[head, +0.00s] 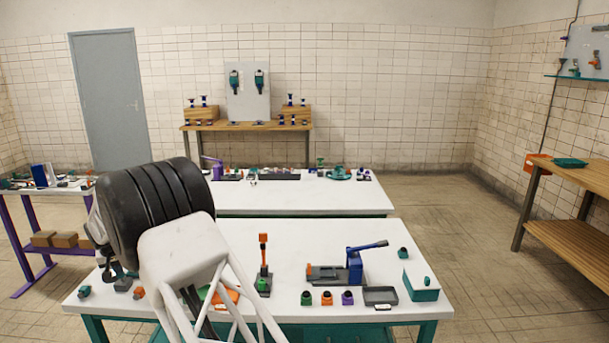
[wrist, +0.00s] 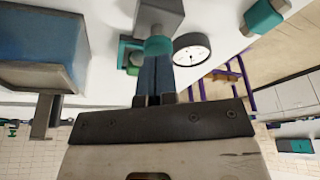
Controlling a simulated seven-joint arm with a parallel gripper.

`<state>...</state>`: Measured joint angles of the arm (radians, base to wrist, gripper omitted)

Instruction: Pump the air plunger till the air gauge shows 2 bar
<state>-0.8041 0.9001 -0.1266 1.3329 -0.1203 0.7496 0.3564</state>
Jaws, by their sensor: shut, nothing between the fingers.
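In the wrist view my gripper (wrist: 157,72) is shut and empty, its dark fingers side by side. The fingertips are at a teal round part under a grey block (wrist: 160,14); I cannot tell if they touch. This may be the air plunger, but its identity is not clear. Right beside the fingers is a round gauge (wrist: 192,50) with a white face and dark rim. Its needle and scale are too small to read. In the head view my arm covers the left part of the near table, and I cannot make out the gripper or gauge there.
The near white table (head: 330,240) holds an orange-topped lever (head: 263,262), a blue-handled press (head: 355,265), several small coloured parts, a dark tray (head: 380,296) and a teal box (head: 421,287). A second white table (head: 300,197) stands behind. In the wrist view a large blue-grey box shape (wrist: 45,45) is at left.

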